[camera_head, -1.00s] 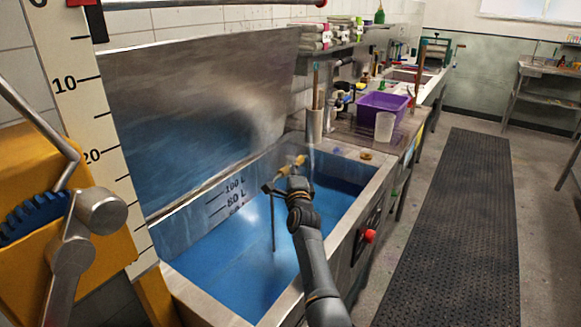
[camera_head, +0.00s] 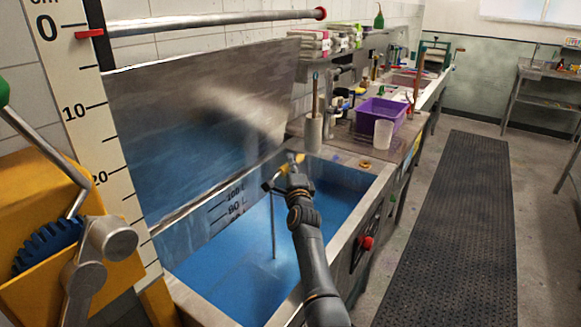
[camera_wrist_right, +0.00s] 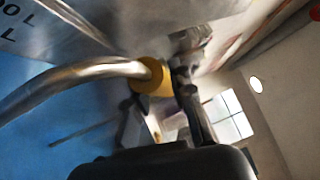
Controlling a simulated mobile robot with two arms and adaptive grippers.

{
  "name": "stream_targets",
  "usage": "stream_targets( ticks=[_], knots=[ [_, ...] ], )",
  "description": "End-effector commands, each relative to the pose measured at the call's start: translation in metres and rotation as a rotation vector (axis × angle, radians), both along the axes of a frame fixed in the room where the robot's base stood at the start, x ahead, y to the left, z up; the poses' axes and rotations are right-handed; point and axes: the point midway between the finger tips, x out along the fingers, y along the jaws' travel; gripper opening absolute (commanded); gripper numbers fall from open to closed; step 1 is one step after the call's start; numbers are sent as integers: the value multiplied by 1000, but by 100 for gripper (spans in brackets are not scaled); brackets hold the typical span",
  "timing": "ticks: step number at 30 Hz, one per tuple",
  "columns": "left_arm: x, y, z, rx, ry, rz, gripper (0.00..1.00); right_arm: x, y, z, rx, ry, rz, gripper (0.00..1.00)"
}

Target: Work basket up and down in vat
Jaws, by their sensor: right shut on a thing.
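The vat (camera_head: 375,185) is a steel tank holding blue liquid (camera_head: 235,265), with litre marks on its inner back wall. My right gripper (camera_head: 284,172) is over the liquid, near the vat's far end. It is shut on the basket's handle, whose yellow grip (camera_head: 291,165) shows at the jaws. In the right wrist view, the yellow grip (camera_wrist_right: 153,77) on a bent metal bar is against a dark finger. A thin rod (camera_head: 273,228) hangs below the gripper into the liquid. The basket's body is not visible. My left gripper is not in view.
A white measuring scale (camera_head: 95,135) with a red pointer (camera_head: 89,33) stands at the near left, by a yellow crank unit (camera_head: 100,275). A grey cylinder (camera_head: 313,133), a purple basket (camera_head: 382,112) and a white cup (camera_head: 383,134) stand behind the vat. The dark floor mat (camera_head: 462,210) is clear.

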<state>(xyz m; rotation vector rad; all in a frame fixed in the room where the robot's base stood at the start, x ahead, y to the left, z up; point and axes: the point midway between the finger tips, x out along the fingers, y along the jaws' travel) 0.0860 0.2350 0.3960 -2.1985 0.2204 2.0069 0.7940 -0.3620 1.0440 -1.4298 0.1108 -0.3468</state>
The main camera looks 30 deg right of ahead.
Motion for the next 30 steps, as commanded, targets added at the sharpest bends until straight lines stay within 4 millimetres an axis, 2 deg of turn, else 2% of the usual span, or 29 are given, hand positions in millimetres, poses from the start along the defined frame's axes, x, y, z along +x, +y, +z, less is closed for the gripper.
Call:
stream_targets(
  ticks=[18,22,30],
  knots=[
    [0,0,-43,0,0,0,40,0,-1,-47,-3,-7,-1,0],
    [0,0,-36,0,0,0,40,0,-1,-38,-3,-8,-1,0],
    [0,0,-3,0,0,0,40,0,0,-2,-1,-8,-2,0]
  ],
)
